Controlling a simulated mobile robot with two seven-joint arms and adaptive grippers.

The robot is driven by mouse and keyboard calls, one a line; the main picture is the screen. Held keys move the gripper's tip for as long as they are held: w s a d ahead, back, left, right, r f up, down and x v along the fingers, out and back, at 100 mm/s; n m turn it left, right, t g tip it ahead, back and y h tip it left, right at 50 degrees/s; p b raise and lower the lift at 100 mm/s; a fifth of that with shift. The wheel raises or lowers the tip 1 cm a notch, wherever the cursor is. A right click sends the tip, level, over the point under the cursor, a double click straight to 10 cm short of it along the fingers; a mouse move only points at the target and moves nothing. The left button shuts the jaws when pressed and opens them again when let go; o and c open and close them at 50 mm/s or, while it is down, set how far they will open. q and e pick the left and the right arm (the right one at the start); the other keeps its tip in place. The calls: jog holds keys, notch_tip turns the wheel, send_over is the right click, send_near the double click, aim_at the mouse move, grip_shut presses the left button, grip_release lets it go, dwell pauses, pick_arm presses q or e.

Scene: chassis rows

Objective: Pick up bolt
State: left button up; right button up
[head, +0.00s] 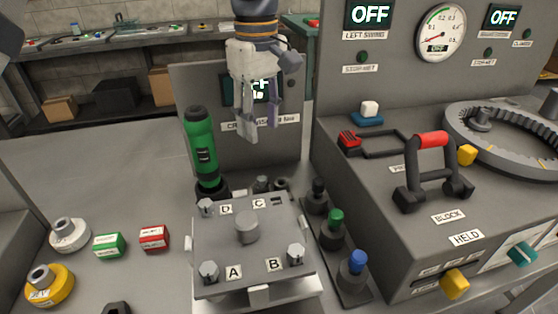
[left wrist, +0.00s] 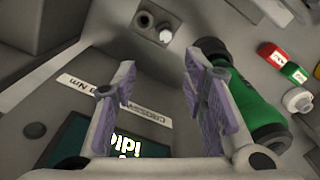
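Grey hex-headed bolts stand at the corners of a grey plate (head: 245,262): one by A (head: 208,271), one by B (head: 296,254) and one by D (head: 206,207). A small grey bolt-like piece (head: 262,184) sits behind the plate near C; a pale round-headed piece (left wrist: 165,36) in the left wrist view may be the same one. My left gripper (head: 248,128) hangs above and behind the plate, fingers down. In the left wrist view its fingers (left wrist: 160,100) are apart with nothing between them. My right gripper is not in view.
A green screwdriver (head: 202,145) stands left of my left gripper and close to its finger in the left wrist view (left wrist: 240,105). A panel with a display (head: 183,90) is behind. Sockets with coloured tops (head: 335,232) line the plate's right side. A red-handled block (head: 433,170) is further right.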

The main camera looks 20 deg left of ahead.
aim_at(262, 178)
pick_arm(q)
jog(key=f, duration=0.3)
jog(key=s+f, duration=0.1)
jog(key=f, duration=0.6)
jog(key=shift+s+d+f, duration=0.15)
jog(key=shift+s+f, duration=0.05)
jog(key=shift+f, duration=0.15)
jog(key=shift+w+f, duration=0.1)
jog(key=shift+f, duration=0.3)
grip_shut()
